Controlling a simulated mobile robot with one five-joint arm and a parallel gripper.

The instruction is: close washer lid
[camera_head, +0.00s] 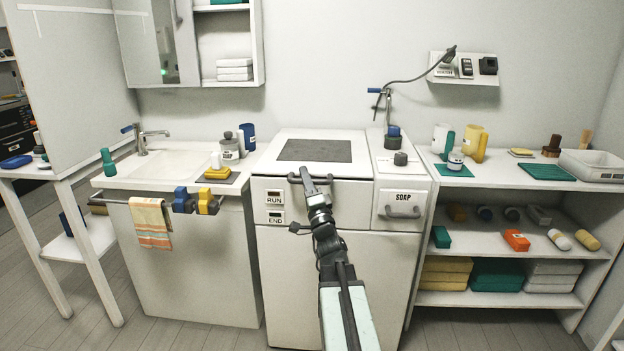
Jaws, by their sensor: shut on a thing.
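The white washer (283,285) stands in the middle against the wall. Its lid (268,147), with a dark panel (315,150) in it, lies flat or nearly flat on top. I cannot tell whether a small gap is left under its front edge. A dark handle (293,179) sits at the lid's front edge. My gripper (307,178) reaches up from below and is shut on this handle. The fingers hide part of the handle.
Right of the lid are a knob (400,158) and the soap drawer (403,205). A sink counter (110,180) with a towel rail (97,199) stands left. An open shelf (470,195) with several items stands right. The floor in front is partly free.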

